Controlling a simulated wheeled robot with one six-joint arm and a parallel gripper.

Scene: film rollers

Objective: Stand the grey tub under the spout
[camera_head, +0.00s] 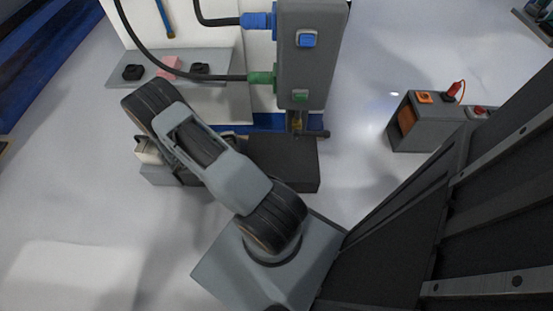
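The spout (297,125) is a small dark and brassy fitting below the tall grey dispenser unit (305,60). A black block (290,163) stands beneath it, and its visible top is bare. I cannot make out the grey tub for sure. A low light-grey piece (160,177) shows partly behind my arm, left of the black block. I cannot tell whether it is the tub, a stand or part of my wrist. My arm folds across the middle, and my gripper's fingertips cannot be seen.
A wall shelf (215,62) at the upper left holds a pink block (168,67) and dark pieces. Black hoses run to blue and green connectors. A grey box (425,122) with orange parts stands at right. Pale floor is open at lower left.

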